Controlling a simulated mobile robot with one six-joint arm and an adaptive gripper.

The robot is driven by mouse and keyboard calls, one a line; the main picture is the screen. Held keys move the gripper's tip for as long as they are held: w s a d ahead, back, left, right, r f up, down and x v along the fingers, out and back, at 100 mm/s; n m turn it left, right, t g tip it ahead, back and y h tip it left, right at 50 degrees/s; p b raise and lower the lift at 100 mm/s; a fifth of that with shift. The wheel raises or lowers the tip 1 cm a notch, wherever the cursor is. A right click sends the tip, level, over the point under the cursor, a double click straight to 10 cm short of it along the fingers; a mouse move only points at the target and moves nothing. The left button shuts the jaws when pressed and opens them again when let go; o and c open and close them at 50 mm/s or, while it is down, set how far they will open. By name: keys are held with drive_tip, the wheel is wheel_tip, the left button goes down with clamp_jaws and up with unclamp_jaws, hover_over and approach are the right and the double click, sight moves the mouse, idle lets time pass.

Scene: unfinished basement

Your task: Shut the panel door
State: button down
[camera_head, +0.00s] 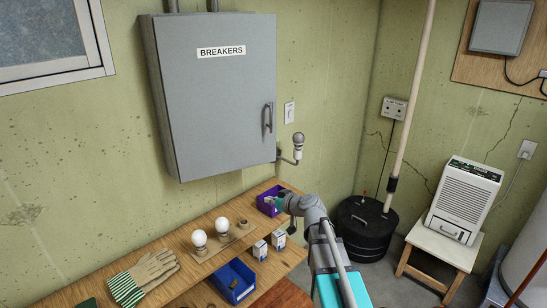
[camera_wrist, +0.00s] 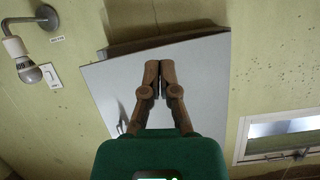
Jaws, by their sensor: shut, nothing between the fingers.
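The grey panel door (camera_head: 220,95) with a BREAKERS label is on the left wall in the head view, its handle (camera_head: 268,118) at the right edge. In the wrist view the door (camera_wrist: 205,90) appears upside down behind my fingers. There its edge seems to stand out from the box (camera_wrist: 165,42), more on the handle side, so it looks slightly ajar. The gap is hidden in the head view. My gripper (camera_wrist: 157,68) is shut and empty. In the head view my gripper (camera_head: 275,201) is below the panel, over the bench; I see no contact with the door.
The wooden bench (camera_head: 190,262) below holds a purple bin (camera_head: 264,207), a blue bin (camera_head: 240,293), bulbs, small boxes and work gloves (camera_head: 146,277). A wall lamp (camera_head: 298,142) juts out right of the panel. A black barrel (camera_head: 365,240) stands at the right.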

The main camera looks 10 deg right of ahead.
sight(270, 152)
drive_tip(key=w+d+r+m+t+h, duration=0.2)
drive_tip(key=w+d+r+t, duration=0.3)
drive_tip(key=w+d, duration=0.3)
drive_tip(key=shift+d+r+t+h+b, duration=0.15)
drive_tip(key=shift+r+t+h+b, duration=0.2)
drive_tip(key=shift+t+h, duration=0.2)
drive_tip(key=shift+w, duration=0.15)
drive_tip(key=x, duration=1.4)
drive_tip(key=shift+f, duration=0.15)
